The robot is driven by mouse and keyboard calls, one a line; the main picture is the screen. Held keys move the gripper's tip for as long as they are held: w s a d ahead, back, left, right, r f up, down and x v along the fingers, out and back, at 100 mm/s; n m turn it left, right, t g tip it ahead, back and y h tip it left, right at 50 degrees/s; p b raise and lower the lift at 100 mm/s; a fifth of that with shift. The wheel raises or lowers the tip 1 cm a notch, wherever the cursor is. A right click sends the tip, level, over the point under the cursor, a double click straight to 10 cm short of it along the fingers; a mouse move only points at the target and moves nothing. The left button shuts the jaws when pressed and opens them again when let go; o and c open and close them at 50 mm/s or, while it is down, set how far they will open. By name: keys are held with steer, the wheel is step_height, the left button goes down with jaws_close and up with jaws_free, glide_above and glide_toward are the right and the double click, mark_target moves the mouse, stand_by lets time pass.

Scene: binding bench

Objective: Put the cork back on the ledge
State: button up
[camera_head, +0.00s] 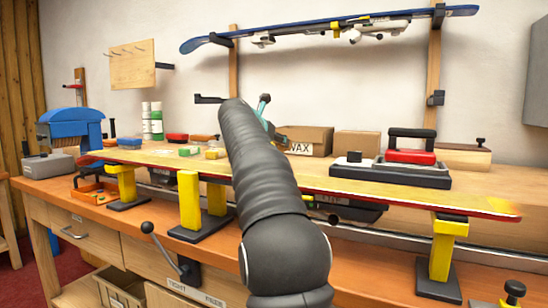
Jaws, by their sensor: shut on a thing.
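My arm crosses the middle of the view and hides most of my gripper (264,112). Only small dark and teal parts show past the arm's far end, in front of the wall. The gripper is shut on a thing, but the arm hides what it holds. I cannot make out the cork anywhere in view. A raised wooden ledge (500,211) seems to run along the back of the bench, partly hidden by a long board.
The long red-edged board (330,183) lies across yellow stands (190,199) on the bench. A blue machine (72,127) stands left. A blue ski (330,25) hangs above.

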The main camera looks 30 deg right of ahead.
steer(key=shift+f+b, duration=0.95)
steer(key=shift+f, duration=1)
steer(key=shift+f, duration=0.1)
steer(key=o, duration=1.5)
steer(key=shift+f, duration=0.1)
steer(key=shift+a+r, duration=0.1)
steer(key=shift+r, duration=0.15)
steer(key=v, duration=1.1)
steer(key=shift+s+a+r, duration=0.1)
steer(key=shift+s+a, duration=0.1)
steer(key=shift+a, duration=0.15)
